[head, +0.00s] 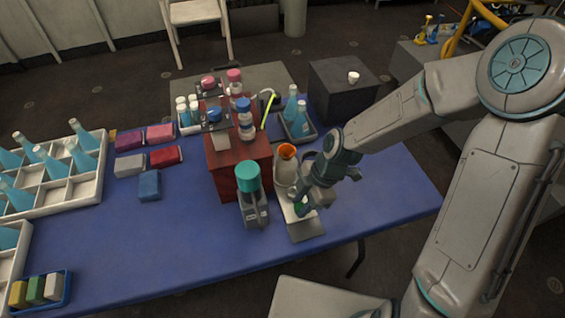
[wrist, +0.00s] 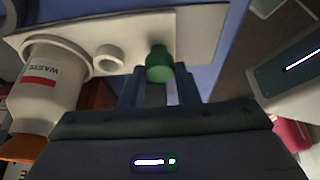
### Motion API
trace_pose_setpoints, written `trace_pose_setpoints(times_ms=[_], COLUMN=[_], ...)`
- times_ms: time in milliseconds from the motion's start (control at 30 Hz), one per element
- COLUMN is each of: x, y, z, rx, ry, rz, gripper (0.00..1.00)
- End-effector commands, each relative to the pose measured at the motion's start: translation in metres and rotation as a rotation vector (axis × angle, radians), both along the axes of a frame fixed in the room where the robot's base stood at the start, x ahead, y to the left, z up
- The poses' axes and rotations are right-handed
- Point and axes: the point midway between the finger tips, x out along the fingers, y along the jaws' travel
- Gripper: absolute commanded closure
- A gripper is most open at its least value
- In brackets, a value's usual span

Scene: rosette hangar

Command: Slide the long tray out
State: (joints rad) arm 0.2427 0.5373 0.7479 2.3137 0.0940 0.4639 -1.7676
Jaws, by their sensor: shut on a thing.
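The long tray is a pale flat board (wrist: 205,35) running across the top of the wrist view. A white jar labelled WASTE (wrist: 48,85), a small white ring (wrist: 110,56) and a green knob (wrist: 159,63) are on it. In the head view the tray (head: 287,211) is mostly hidden behind my gripper and the white jar with an orange top (head: 285,168). My gripper (head: 300,207) is low over the tray near the table's front edge. In the wrist view its fingers (wrist: 160,90) are shut on the green knob.
A teal-capped grey device (head: 250,200) stands just left of the tray. A red-brown block (head: 228,165) bearing bottles is behind it.

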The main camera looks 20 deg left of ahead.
Motion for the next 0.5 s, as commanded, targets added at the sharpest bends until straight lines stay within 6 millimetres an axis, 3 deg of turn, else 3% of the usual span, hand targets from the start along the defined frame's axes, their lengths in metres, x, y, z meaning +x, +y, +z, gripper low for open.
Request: trace_pose_setpoints(times_ms=[500], x=[-0.023], y=[-0.014], z=[0.001], rx=[-0.001], ry=[0.001], rz=[-0.001], gripper=[0.86])
